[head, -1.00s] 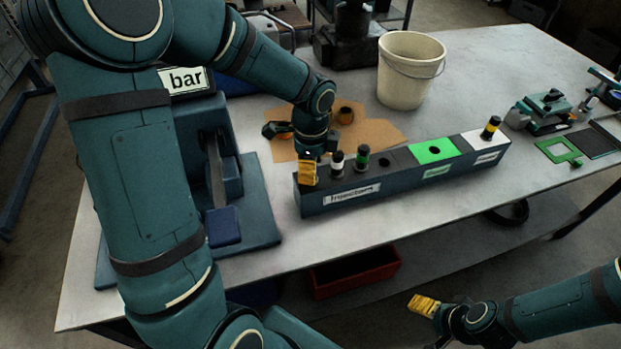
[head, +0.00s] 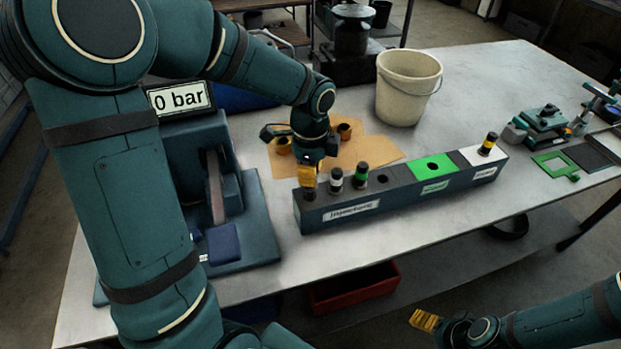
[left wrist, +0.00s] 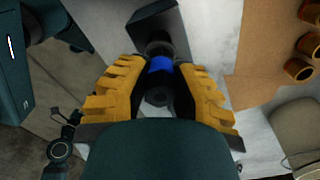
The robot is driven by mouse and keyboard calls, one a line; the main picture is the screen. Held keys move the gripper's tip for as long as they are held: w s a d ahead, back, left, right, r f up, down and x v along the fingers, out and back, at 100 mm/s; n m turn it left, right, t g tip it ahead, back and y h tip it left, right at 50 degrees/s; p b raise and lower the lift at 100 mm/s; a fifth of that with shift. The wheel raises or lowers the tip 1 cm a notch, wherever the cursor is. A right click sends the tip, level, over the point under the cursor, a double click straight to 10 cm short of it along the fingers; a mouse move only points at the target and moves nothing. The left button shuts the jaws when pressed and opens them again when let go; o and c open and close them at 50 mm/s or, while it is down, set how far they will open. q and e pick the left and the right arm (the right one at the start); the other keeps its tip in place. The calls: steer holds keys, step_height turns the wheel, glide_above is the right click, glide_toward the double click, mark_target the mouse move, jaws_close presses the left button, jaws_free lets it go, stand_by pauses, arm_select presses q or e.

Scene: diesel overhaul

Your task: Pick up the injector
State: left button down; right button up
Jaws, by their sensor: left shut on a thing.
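My left gripper (head: 308,178) is at the left end of the dark injector rack (head: 352,212), labelled "Injectors". In the left wrist view its yellow fingers (left wrist: 160,88) are closed around a dark injector with a blue band (left wrist: 160,65). In the head view the fingers hide most of this injector; a dark lower part shows just above the rack's end slot. I cannot tell whether its tip is still in the slot. A white-banded injector (head: 336,181) and a green-banded injector (head: 361,176) stand upright beside it. My right gripper (head: 424,320) is low at the right, away from the table, its opening unclear.
A yellow-banded injector (head: 488,145) stands at the rack's right end, past a green section (head: 434,164). A tester (head: 180,103) reading "0 bar" stands left. A cream bucket (head: 407,88) and brown mat (head: 374,148) with orange-brown cups lie behind. A red bin (head: 352,288) sits below.

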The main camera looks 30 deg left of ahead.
arm_select(q)
step_height(320, 180, up, 14)
steer(key=p, duration=0.2)
steer(key=shift+r, duration=0.1)
steer(key=c, duration=1.4)
jaws_free()
jaws_close()
